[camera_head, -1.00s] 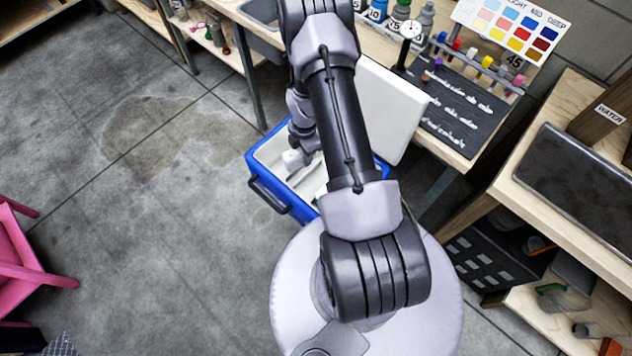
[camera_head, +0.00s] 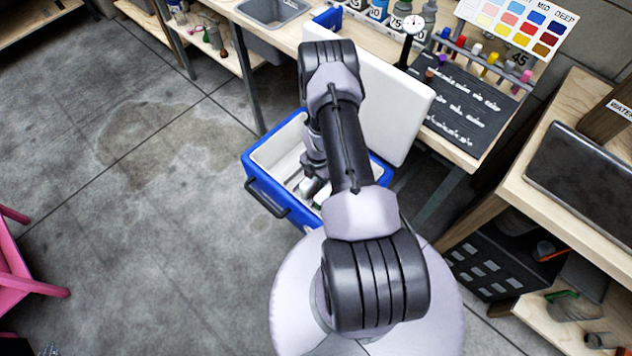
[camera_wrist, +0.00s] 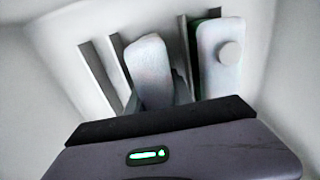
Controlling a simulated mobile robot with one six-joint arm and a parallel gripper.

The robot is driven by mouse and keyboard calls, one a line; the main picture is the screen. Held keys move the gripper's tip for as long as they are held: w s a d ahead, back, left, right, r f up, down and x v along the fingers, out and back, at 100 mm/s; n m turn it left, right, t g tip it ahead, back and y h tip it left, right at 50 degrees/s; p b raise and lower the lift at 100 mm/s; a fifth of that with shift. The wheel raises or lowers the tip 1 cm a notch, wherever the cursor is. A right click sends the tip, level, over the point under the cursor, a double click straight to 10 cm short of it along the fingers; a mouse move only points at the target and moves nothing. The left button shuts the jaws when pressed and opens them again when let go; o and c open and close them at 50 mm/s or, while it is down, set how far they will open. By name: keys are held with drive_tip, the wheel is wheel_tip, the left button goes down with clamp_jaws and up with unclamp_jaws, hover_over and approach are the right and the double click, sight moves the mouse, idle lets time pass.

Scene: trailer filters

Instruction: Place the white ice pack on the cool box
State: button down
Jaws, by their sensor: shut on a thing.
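The blue cool box (camera_head: 264,185) stands on the floor with its white lid (camera_head: 405,105) open. My gripper (camera_head: 313,187) is down inside it, partly hidden by my arm. In the wrist view my gripper (camera_wrist: 178,92) is shut on a white ice pack (camera_wrist: 149,62), which hides most of the fingers. The held pack stands slightly tilted between grey upright dividers. A second pale pack (camera_wrist: 218,75) with a round cap stands close to its right. Whether the held pack touches the box floor cannot be told.
Grey dividers (camera_wrist: 98,78) stand left of the held pack. The box's black handle (camera_head: 266,198) faces the open floor on the left. A workbench with a grey bin (camera_head: 270,12), bottles and a black mat (camera_head: 455,105) lies behind the box.

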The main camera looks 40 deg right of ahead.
drive_tip(key=shift+f, duration=0.2)
drive_tip(key=c, duration=1.1)
unclamp_jaws()
